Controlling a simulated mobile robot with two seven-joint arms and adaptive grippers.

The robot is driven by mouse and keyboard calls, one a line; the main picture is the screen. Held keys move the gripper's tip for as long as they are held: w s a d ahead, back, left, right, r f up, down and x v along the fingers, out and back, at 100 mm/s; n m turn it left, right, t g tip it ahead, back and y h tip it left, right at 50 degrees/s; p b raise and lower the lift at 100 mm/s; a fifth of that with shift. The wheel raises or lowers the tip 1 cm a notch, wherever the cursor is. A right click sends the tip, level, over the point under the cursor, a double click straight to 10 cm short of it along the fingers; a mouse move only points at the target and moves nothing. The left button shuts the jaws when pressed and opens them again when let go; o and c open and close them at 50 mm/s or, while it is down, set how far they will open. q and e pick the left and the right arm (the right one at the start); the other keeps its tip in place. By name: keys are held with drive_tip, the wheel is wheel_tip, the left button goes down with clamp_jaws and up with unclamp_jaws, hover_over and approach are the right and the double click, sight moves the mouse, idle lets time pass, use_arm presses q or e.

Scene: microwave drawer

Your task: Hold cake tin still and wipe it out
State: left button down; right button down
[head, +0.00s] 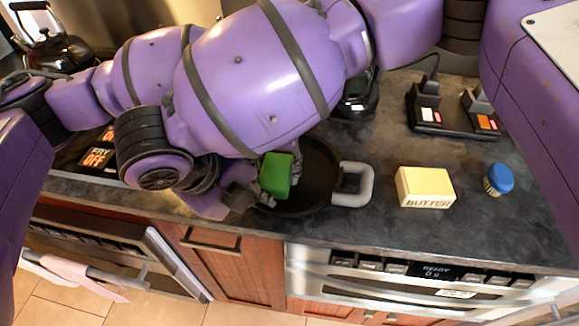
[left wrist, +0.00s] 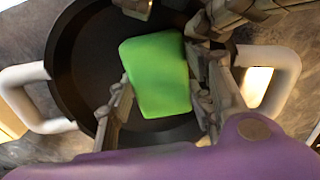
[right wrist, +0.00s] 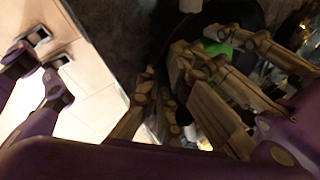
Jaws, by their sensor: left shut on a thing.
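The cake tin (head: 316,160) is a dark round pan with light grey loop handles, flat on the counter; one handle (head: 352,184) shows free at its right. The green sponge (head: 276,176) is inside the tin, near its left side. My left gripper (left wrist: 165,95) is shut on the sponge, a finger on each side. My right gripper (right wrist: 178,110) is close by on the tin's other handle side, partly hidden in the head view by my arm. A pale piece shows between its fingers, but whether they grip the handle (left wrist: 270,80) is unclear.
A kettle (head: 50,40) is at far left. The counter's front edge is close to the tin.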

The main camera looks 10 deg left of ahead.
sight(290, 162)
use_arm(q)
drive_tip(key=shift+a+f, duration=0.3)
drive_tip(key=shift+a, duration=0.3)
use_arm(e)
drive_tip(key=shift+d+f, duration=0.1)
drive_tip(key=shift+d, duration=0.05)
use_arm(q)
drive_tip(key=shift+s+d+r, duration=0.1)
drive_tip(key=shift+s+d, duration=0.05)
drive_tip(key=shift+d, duration=0.4)
drive_tip(key=shift+s+d+r, duration=0.1)
drive_tip(key=shift+d, duration=0.45)
drive_tip(key=shift+w+a, duration=0.15)
drive_tip(key=shift+a, duration=0.5)
drive_tip(key=shift+w+a, duration=0.15)
drive_tip(key=shift+a, duration=0.45)
use_arm(e)
drive_tip(key=shift+w, duration=0.1)
